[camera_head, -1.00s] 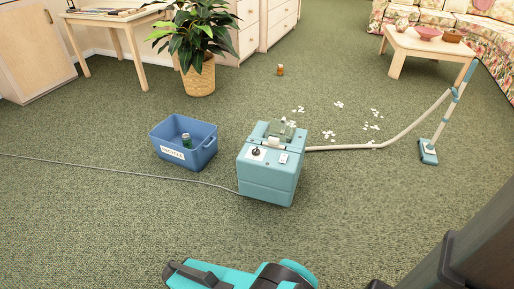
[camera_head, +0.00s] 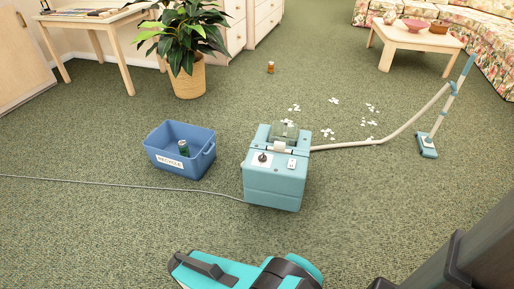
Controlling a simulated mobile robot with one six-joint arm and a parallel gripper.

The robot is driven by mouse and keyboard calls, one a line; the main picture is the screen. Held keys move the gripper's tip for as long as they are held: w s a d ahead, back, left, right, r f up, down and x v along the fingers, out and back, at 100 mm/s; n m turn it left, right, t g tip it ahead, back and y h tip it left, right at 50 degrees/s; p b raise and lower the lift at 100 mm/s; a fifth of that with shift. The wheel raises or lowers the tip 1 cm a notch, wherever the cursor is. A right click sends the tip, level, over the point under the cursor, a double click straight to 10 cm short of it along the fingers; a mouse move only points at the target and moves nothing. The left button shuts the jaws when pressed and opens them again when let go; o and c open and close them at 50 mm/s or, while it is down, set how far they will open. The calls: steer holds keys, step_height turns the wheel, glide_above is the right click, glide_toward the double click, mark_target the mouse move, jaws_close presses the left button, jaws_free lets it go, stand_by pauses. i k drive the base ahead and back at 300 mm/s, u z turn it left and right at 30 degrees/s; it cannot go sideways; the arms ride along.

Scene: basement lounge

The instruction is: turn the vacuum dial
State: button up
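The vacuum (camera_head: 272,187) is a light teal box standing upright on the carpet near the middle of the view. Its dial (camera_head: 262,157) is a small dark knob on a white plate, on the left of the sloped top panel. A small white switch plate (camera_head: 292,164) sits to the right of it. I cannot read the dial's setting. A teal and black part of my arm shows at the bottom, in front of the vacuum and apart from it. My gripper's fingertips are not in view.
A blue recycling bin (camera_head: 166,159) holding a green can (camera_head: 184,147) stands left of the vacuum. A cord (camera_head: 110,182) runs left and a pale hose (camera_head: 375,141) right to the floor head (camera_head: 427,148). White scraps (camera_head: 328,132) lie behind. The near carpet is clear.

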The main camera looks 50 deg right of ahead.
mark_target(262, 158)
steer(key=z, duration=0.25)
steer(key=i, duration=1.2)
steer(key=u, duration=0.15)
